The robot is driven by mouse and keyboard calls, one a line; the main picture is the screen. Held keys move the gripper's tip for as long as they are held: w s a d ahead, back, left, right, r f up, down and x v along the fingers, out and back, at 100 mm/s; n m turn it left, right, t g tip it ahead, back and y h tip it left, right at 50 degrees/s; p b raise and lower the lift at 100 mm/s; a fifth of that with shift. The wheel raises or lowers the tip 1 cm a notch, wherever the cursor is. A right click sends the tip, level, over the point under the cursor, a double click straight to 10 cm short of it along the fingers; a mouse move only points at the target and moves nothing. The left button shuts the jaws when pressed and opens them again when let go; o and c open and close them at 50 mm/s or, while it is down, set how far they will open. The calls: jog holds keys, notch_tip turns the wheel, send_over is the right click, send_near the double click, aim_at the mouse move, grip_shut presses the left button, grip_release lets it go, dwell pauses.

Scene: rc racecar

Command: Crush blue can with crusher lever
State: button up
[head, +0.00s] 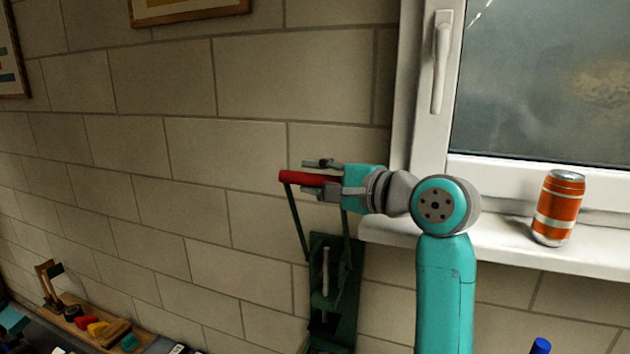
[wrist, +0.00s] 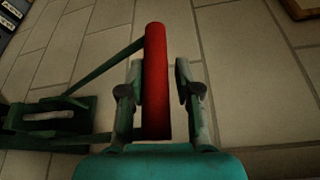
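The green can crusher (head: 346,300) is mounted on the brick wall, with its lever raised. The lever ends in a red handle (head: 296,177), which also shows in the wrist view (wrist: 156,50). My gripper (head: 318,177) is at the handle, with one finger above it and one below. In the wrist view my gripper (wrist: 160,78) is open around the handle. A gap shows between the handle and the right finger; the left finger is close to it, and I cannot tell whether it touches. I see no blue can; the crusher's inside is only partly visible.
An orange can (head: 557,208) stands on the white windowsill (head: 490,246), right of my arm. A small blue thing (head: 541,346) shows at the bottom edge. A wooden board with tools (head: 95,325) lies at lower left.

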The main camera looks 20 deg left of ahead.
jog(key=shift+o, duration=0.9)
jog(key=v, duration=1.2)
jog(key=shift+d, duration=0.15)
